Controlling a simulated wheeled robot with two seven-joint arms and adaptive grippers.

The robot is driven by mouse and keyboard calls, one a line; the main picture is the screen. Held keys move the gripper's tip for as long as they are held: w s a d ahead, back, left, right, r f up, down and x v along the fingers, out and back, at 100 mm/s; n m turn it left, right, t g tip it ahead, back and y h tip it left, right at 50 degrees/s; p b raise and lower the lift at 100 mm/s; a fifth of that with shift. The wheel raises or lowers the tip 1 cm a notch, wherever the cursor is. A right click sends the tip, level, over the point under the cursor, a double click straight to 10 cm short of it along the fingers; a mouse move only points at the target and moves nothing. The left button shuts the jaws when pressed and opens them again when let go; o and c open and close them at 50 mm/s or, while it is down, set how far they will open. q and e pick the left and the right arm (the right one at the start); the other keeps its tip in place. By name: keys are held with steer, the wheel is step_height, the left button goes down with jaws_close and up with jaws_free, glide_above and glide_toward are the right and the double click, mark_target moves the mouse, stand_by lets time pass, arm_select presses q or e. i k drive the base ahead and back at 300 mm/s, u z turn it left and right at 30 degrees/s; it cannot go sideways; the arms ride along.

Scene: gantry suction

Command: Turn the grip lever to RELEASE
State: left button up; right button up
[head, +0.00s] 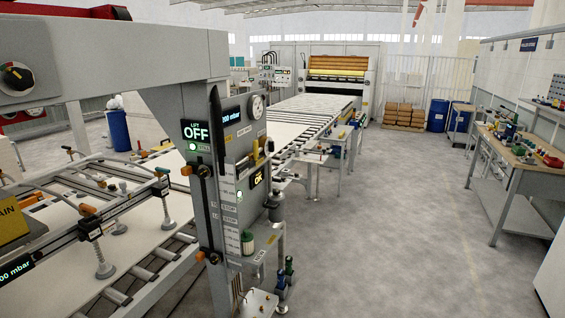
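A grey gantry column (180,105) stands left of centre in the head view and carries a control panel. A long black upright bar (216,130) stands at the column's front edge. An orange-knobbed black rod (203,215) runs down the front. The lettering is too small to tell which is the grip lever or its setting. Neither gripper is in view.
A suction frame (110,208) with several cups hangs over a white sheet on rollers at left. A long roller conveyor (312,106) runs back behind the column. A workbench (520,150) with tools stands at right. The grey floor between is clear.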

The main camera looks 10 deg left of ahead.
mark_target(242, 167)
steer(key=z, duration=0.2)
steer(key=i, duration=0.7)
steer(key=u, duration=0.65)
steer(key=i, duration=0.65)
steer(key=u, duration=0.75)
